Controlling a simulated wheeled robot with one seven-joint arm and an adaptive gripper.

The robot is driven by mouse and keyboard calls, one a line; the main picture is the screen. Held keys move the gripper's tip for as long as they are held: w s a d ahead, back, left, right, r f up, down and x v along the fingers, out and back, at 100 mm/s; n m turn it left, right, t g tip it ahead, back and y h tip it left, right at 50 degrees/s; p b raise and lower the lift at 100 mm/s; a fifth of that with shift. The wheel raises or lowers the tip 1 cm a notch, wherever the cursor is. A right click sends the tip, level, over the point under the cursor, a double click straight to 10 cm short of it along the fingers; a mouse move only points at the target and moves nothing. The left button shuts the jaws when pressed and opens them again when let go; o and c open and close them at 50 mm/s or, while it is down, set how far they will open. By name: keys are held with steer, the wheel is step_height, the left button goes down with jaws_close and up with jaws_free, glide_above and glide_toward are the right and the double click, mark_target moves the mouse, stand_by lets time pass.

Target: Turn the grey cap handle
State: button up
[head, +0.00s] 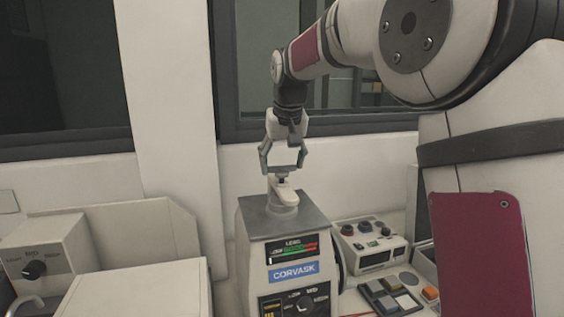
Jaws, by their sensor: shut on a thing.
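The mounting press (258,242) with the CORVASK label stands in the lower middle of the head view. The grey cap handle (284,193) sits on its dark grey top plate, a pale lever on a round grey base. My gripper (284,172) comes down from above and is shut on the upper part of the handle. One finger is on each side of it. The exact contact at the fingertips is too small to make out.
A cream machine with a black dial (36,269) stands at the left. A dark red panel (480,255) fills the lower right. A wall and windows lie behind.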

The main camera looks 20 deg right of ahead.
stand_by(0.4)
steer(key=o, duration=1.2)
steer(key=shift+c, duration=0.2)
steer(key=v, duration=1.2)
